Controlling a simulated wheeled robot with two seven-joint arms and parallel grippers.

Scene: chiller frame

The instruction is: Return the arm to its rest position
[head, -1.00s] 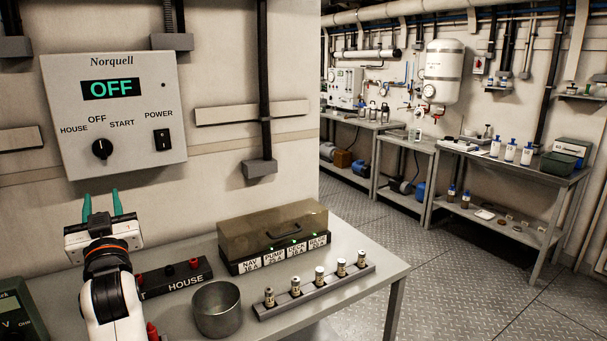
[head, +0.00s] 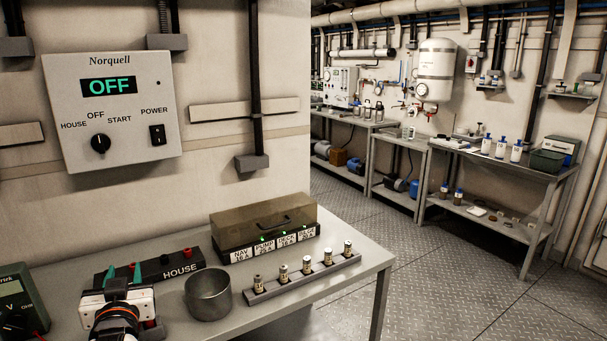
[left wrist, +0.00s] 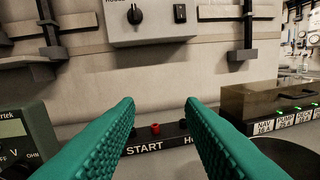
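My left gripper (head: 124,273) is low over the left part of the table (head: 345,262) in the head view, in front of the START/HOUSE terminal block (head: 181,268). Its two green fingers (left wrist: 158,140) stand apart in the left wrist view, with nothing between them. The Norquell control box (head: 110,115) is on the wall above, its display reading OFF; its lower part also shows in the left wrist view (left wrist: 152,28). My right gripper is in neither view.
A metal cup (head: 208,296) stands right of my left gripper. A fuse rail (head: 303,277) with several fuses and a lidded fuse box (head: 264,228) are farther right. A green multimeter (head: 20,300) is at the left. Benches with bottles (head: 508,149) stand in the background.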

